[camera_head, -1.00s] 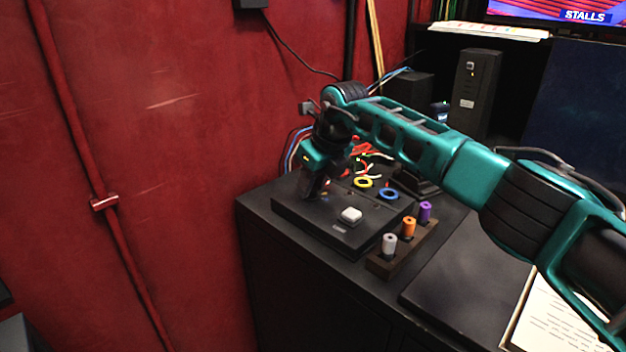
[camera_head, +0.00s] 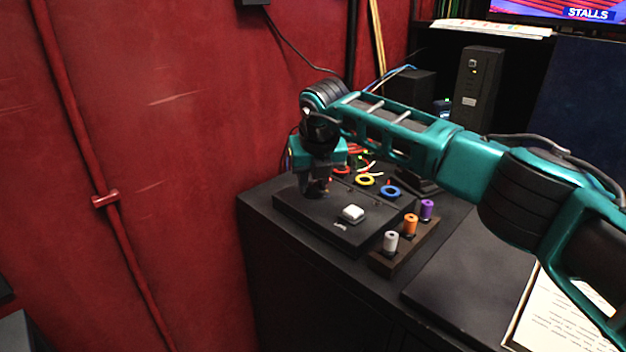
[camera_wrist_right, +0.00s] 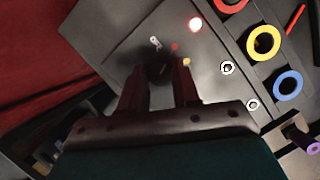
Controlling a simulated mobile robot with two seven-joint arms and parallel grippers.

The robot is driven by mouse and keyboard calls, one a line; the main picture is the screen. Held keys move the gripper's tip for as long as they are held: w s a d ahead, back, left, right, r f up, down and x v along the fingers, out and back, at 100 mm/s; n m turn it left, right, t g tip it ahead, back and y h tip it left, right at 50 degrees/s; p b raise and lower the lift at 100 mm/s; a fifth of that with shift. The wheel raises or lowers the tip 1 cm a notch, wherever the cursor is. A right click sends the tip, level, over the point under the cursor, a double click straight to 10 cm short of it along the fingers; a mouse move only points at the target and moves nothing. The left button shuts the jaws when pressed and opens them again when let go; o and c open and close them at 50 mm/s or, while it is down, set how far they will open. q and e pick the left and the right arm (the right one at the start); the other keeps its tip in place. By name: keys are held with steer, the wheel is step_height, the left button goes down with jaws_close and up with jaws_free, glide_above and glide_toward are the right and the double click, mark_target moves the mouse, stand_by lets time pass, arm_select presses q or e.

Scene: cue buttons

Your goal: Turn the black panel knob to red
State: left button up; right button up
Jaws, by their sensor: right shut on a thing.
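The black panel (camera_head: 322,222) lies on the dark cabinet top, with a white square button (camera_head: 353,214) near its front. My right gripper (camera_head: 316,190) points down over the panel's left part. In the right wrist view, its two fingers (camera_wrist_right: 160,74) stand on either side of the dark knob (camera_wrist_right: 160,70), shut on it. The fingers and shadow hide much of the knob, and I cannot tell which way it points. Small red (camera_wrist_right: 174,47) and yellow (camera_wrist_right: 186,62) marks lie beside it. A red light (camera_wrist_right: 195,24) glows on the panel. My left gripper is not in view.
Yellow (camera_head: 364,179) and blue (camera_head: 390,192) rings lie behind the panel. A wooden rack (camera_head: 402,249) with white, orange and purple spools stands right of it. A red wall (camera_head: 170,150) is close on the left. Loose wires lie behind.

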steer(key=o, duration=1.1)
steer(key=shift+c, duration=0.2)
steer(key=v, duration=1.3)
steer(key=shift+f, duration=0.1)
steer(key=shift+s, duration=0.1)
